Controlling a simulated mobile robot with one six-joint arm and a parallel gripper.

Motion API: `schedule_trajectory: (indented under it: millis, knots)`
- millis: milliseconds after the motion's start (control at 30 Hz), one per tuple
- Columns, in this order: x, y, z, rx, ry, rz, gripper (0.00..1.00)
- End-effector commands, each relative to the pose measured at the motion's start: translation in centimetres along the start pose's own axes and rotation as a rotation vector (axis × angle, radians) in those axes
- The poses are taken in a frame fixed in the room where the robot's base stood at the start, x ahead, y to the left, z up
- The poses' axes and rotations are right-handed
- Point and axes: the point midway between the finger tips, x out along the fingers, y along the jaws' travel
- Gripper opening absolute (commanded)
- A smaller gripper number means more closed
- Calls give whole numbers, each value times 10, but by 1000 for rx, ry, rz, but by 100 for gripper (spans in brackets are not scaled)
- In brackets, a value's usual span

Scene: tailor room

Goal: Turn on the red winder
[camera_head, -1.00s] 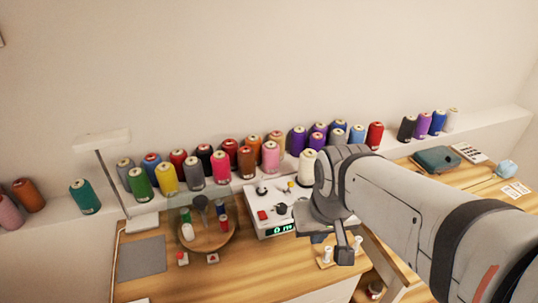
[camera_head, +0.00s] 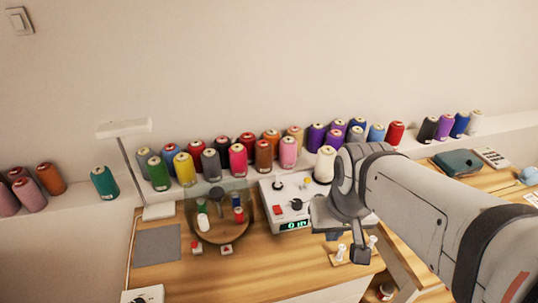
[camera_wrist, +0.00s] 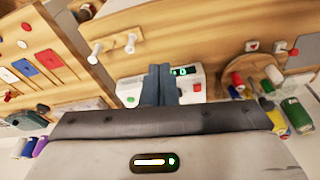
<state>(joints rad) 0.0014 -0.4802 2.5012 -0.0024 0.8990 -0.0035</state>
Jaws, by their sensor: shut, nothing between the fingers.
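A white machine box (camera_head: 290,222) stands on the wooden table below the spool shelf. It has a red switch (camera_head: 277,210), dark knobs and a lit green display (camera_head: 294,225). No wholly red winder shows, so I cannot tell whether this box is the winder. Left of it is a round wooden stand under a clear cover, holding small spools (camera_head: 238,214).
Many coloured thread cones line the back shelf, including a red cone (camera_head: 395,132). A white lamp (camera_head: 124,128) stands at left beside a grey mat (camera_head: 158,245). Small white pegs (camera_head: 341,252) are near my gripper. The table front is fairly clear.

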Motion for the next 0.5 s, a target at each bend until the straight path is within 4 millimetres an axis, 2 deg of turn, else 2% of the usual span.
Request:
schedule_trajectory:
  millis: [133, 233, 500]
  knots:
    - [-2, -1, -4, -28, -6, -1, 0]
    - [-4, -4, -15, -107, -23, -4, 0]
    - [-12, -19, -69, -524, -102, -36, 0]
